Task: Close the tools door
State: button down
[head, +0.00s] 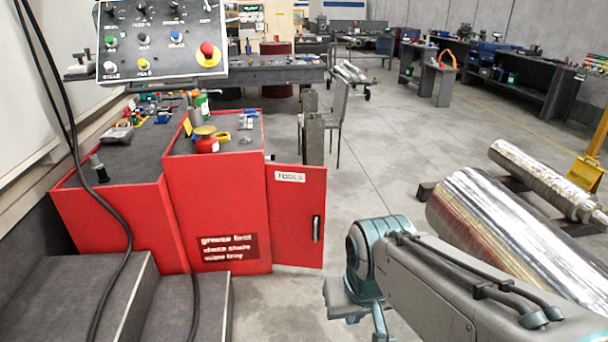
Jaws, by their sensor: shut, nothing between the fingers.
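The red tools door (290,228) carries a white "TOOLS" label and a black vertical handle (316,229) near its right edge. It stands open, jutting out to the right past the front corner of the red cabinet (215,205). Its outer face is towards me, and the cabinet's opening is hidden. My gripper (378,322) is at the bottom of the head view, to the right of and nearer than the door. It is shut and empty, apart from the door in the picture, and only partly visible.
Grey steps (190,305) lie in front of the cabinet, with black cables hanging before them. A control panel (160,40) hangs at top left. Large metal rollers (510,235) lie at right. A chair (338,120) stands behind the door.

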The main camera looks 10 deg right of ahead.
aim_at(296, 195)
jog(key=u, duration=0.2)
jog(key=i, duration=1.45)
jog(key=z, duration=0.5)
jog(key=i, duration=1)
jog(key=z, duration=0.35)
